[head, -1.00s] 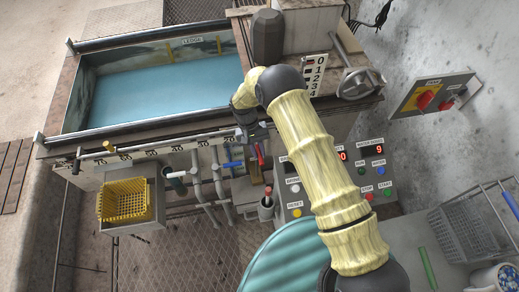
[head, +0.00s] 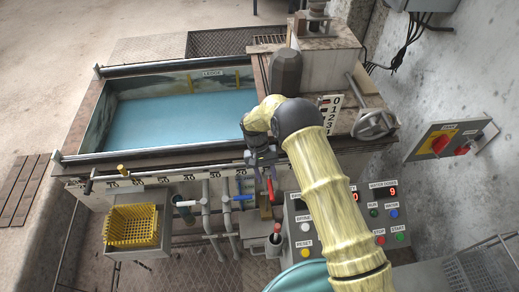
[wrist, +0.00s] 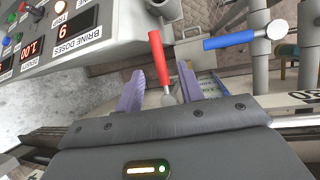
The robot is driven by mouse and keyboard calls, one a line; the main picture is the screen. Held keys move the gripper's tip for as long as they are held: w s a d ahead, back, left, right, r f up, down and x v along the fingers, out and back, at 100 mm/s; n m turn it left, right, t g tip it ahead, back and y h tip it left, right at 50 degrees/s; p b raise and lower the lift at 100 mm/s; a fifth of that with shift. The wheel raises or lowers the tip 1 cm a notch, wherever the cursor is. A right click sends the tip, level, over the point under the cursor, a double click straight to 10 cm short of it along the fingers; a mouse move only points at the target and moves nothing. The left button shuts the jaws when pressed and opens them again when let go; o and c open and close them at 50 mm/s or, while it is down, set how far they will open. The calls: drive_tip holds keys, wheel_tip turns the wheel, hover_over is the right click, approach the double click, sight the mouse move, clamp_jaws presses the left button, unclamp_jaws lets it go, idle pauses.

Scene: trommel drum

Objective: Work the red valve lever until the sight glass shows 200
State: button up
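The red valve lever (head: 270,190) hangs from the pipework below the tank's front edge. In the wrist view the red lever (wrist: 158,58) lies just ahead of my gripper (wrist: 160,78), with its pale round end between the two purple fingers. The fingers are spread, with gaps beside the lever, and I cannot tell whether either touches it. In the head view my gripper (head: 262,160) is just above the lever, partly hidden by my arm. I cannot make out a sight glass or its reading.
A blue lever (wrist: 230,40) is close to the right of the red one. A panel (head: 303,225) with displays and buttons stands right of the lever. A yellow basket (head: 132,226) is at the left. A handwheel (head: 372,124) is beside the 0-to-4 scale (head: 331,112).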

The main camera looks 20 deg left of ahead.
drive_tip(key=v, duration=1.2)
drive_tip(key=shift+r, duration=0.15)
drive_tip(key=shift+a, duration=0.1)
